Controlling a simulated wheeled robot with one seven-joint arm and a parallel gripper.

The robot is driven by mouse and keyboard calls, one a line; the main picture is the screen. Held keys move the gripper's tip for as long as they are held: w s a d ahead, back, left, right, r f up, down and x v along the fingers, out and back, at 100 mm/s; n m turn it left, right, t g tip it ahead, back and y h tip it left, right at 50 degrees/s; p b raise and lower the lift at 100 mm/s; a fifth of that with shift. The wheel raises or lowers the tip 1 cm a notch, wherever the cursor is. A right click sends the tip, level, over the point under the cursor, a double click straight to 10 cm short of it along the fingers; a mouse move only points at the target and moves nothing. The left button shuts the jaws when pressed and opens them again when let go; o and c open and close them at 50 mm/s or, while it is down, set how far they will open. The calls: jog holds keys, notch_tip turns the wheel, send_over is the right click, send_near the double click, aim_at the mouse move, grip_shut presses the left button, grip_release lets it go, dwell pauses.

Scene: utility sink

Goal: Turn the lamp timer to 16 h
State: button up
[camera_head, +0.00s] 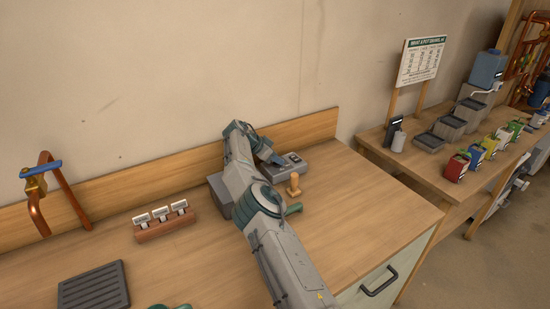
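A grey box (301,164) stands on the wooden counter near the back board and may be the lamp timer. It has a small dark-and-light detail on its top, too small to read. My arm crosses in front and hides its left part. My gripper (274,159) is at the left end of this box, low and close to its top. I cannot tell whether it touches a dial, and no hour marks are legible. Its fingers are too small and too hidden to tell open from shut.
A wooden peg (294,184) stands just in front of the box. A wooden block with white tags (165,220), a dark ribbed tray (94,288) and a copper pipe with a blue-handled valve (42,181) are at left. The counter right of the peg is clear.

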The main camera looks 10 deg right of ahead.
jog(key=o, duration=0.4)
jog(key=v, duration=1.3)
jog(key=shift+s+a+r+b, duration=0.1)
jog(key=shift+a+r+b, duration=0.15)
jog(key=shift+r+b, duration=0.1)
